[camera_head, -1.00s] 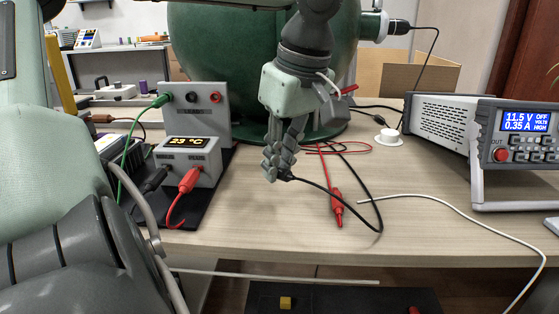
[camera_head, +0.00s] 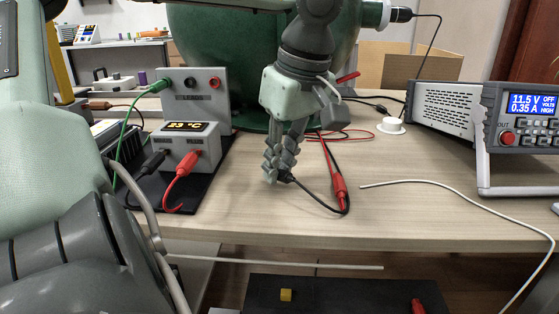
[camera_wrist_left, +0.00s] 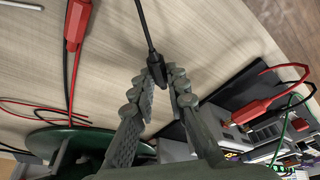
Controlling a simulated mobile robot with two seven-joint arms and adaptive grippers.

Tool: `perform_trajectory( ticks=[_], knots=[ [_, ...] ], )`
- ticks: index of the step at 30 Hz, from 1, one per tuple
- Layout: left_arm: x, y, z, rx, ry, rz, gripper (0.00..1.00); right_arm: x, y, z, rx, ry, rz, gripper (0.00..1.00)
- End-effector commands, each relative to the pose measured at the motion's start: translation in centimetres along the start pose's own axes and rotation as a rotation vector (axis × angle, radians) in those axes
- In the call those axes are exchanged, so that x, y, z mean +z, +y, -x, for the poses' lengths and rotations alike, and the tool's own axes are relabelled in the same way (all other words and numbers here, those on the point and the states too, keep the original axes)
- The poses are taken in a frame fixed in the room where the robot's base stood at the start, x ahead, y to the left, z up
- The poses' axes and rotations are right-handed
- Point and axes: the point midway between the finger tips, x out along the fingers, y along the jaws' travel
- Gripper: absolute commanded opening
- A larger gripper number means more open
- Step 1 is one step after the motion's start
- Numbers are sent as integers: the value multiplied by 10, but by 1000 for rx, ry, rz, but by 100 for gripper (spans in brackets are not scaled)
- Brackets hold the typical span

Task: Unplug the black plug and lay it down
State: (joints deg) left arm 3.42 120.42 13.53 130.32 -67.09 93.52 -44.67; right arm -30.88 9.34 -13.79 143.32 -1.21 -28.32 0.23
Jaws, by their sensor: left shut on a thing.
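My left gripper (camera_head: 277,177) is shut on a black plug (camera_head: 287,179) and holds it low over the table, near its front edge. I cannot tell whether the plug touches the table. A black cable runs from it to the right. In the left wrist view the black plug (camera_wrist_left: 156,69) sits between the two fingers of the gripper (camera_wrist_left: 161,82). A grey display box (camera_head: 190,147) stands on a black base to the left. Another black plug (camera_head: 153,164) and a red plug (camera_head: 184,172) are at its front. My right gripper is not in view.
A loose red plug (camera_head: 339,188) lies right of the gripper beside the black cable. A white cable (camera_head: 430,185) crosses the table on the right, near the power supply (camera_head: 523,124). A green vessel (camera_head: 225,60) stands behind. The front strip of table (camera_head: 250,218) is clear.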

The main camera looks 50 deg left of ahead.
Motion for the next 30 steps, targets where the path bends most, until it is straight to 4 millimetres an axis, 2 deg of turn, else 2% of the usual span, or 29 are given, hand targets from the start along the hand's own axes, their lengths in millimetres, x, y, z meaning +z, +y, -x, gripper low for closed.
perform_trajectory(
  ticks=[8,9,15,23,30],
  knots=[
    [4,0,-13,0,0,0,0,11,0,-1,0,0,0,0],
    [3,0,-11,0,0,0,17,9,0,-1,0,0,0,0],
    [3,0,-11,0,0,0,38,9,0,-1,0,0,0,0],
    [3,0,-10,0,1,0,38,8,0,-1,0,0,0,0],
    [2,0,8,2,2,0,38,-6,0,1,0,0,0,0]
  ],
)
